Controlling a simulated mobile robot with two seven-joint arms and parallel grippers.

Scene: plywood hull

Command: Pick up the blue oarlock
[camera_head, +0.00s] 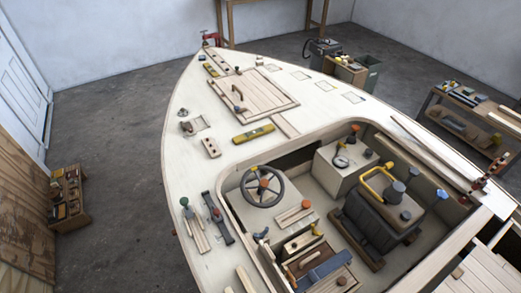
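A small blue piece (261,234) that looks like an oarlock sits near the lower left edge of the cockpit opening, below the steering wheel (262,187). It is too small to make out its exact shape. Another small dark blue piece (240,110) lies by the lower left edge of the foredeck hatch (262,92). I cannot tell for certain which one is the blue oarlock. Neither of my grippers shows in the head view.
The pale plywood deck (180,150) carries a yellow level (254,134), clamps and wooden blocks. A workbench (465,120) stands right.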

